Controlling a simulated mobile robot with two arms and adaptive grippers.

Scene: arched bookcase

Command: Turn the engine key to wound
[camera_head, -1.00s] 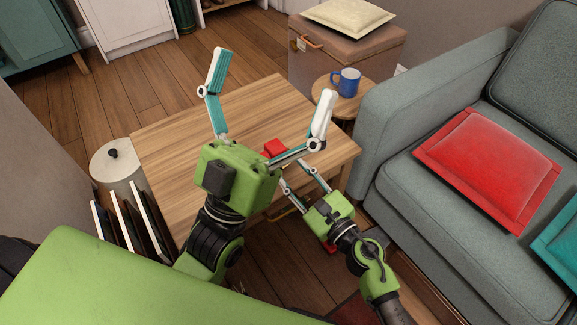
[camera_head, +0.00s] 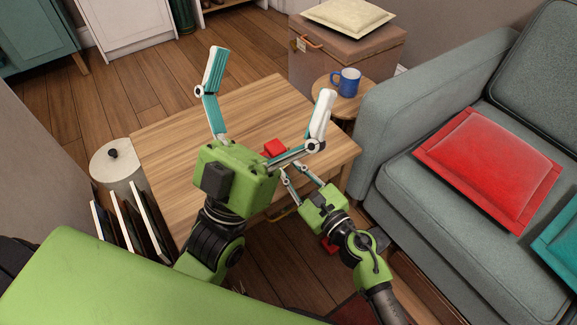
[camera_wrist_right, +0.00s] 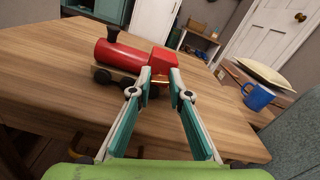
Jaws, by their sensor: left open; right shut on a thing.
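A red toy train engine (camera_wrist_right: 133,57) with a black funnel and dark wheels stands on the wooden table (camera_head: 175,140). In the head view only part of the red engine (camera_head: 274,148) shows; my left gripper hides the rest. My right gripper (camera_wrist_right: 161,78) is shut behind the cab on a small brass-coloured key (camera_wrist_right: 160,82), mostly hidden between the fingertips. The key's turned angle cannot be read. My left gripper (camera_head: 268,85) is open and empty above the table, its fingers spread wide.
A blue mug (camera_head: 346,82) stands on a small round side table (camera_head: 325,90) beyond the table's right corner. A grey sofa (camera_head: 395,125) is close on the right. A lidded pale bin (camera_head: 110,160) is at the left. The table's left part is clear.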

